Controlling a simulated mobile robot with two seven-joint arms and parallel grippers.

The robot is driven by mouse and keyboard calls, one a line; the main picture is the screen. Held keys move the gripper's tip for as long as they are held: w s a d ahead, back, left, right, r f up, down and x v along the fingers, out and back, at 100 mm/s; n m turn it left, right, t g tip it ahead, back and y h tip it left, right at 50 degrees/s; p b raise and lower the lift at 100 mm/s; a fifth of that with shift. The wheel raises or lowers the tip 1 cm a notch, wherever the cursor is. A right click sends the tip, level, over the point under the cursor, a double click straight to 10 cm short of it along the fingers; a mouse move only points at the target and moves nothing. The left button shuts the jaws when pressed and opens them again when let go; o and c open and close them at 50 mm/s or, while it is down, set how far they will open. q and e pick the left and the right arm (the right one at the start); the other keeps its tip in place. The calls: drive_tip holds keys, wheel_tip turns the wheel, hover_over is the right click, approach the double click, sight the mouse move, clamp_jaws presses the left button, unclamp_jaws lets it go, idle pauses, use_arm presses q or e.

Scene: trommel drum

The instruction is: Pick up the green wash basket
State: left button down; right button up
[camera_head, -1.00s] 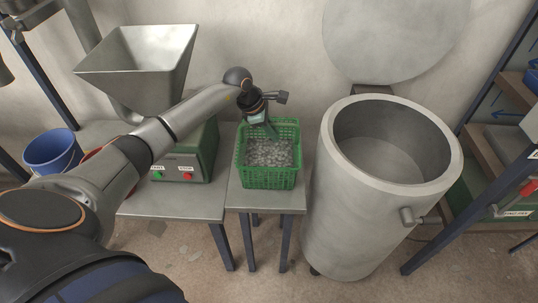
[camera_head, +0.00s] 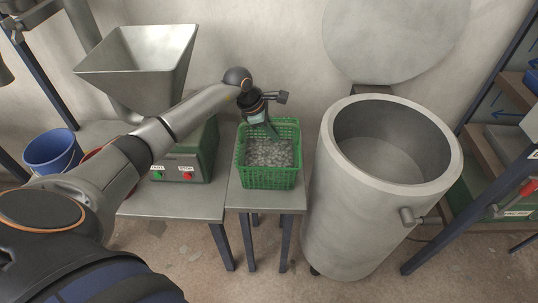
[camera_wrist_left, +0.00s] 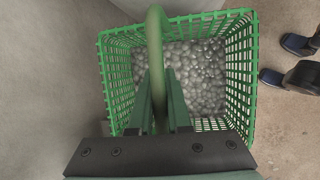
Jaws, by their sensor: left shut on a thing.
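The green wash basket (camera_head: 270,180) is a plastic lattice basket filled with grey pebble-like pieces (camera_head: 266,153). It stands upright on a small grey table (camera_head: 240,199). My left gripper (camera_head: 272,133) reaches down into the basket's top from the back left. In the left wrist view, the basket (camera_wrist_left: 108,75) shows from above, and my left gripper (camera_wrist_left: 160,105) is shut on its thick green handle (camera_wrist_left: 155,38), which arches up between the fingers. I cannot see any gap under the basket. My right gripper is not in view.
A large grey drum (camera_head: 345,215) with an open top stands close to the right of the basket. A green machine with buttons (camera_head: 207,160) and a hopper (camera_head: 140,60) stand to the left. A blue bucket (camera_head: 52,150) is at far left. The wall is close behind.

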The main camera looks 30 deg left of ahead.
use_arm(q)
drive_tip(key=shift+r, duration=0.1)
drive_tip(key=s+d+r, duration=0.8)
drive_tip(key=d+r, duration=0.3)
drive_tip(key=r, duration=0.2)
drive_tip(key=shift+d+r+b, duration=0.2)
drive_tip(key=shift+b, duration=0.25)
drive_tip(key=shift+s, duration=0.1)
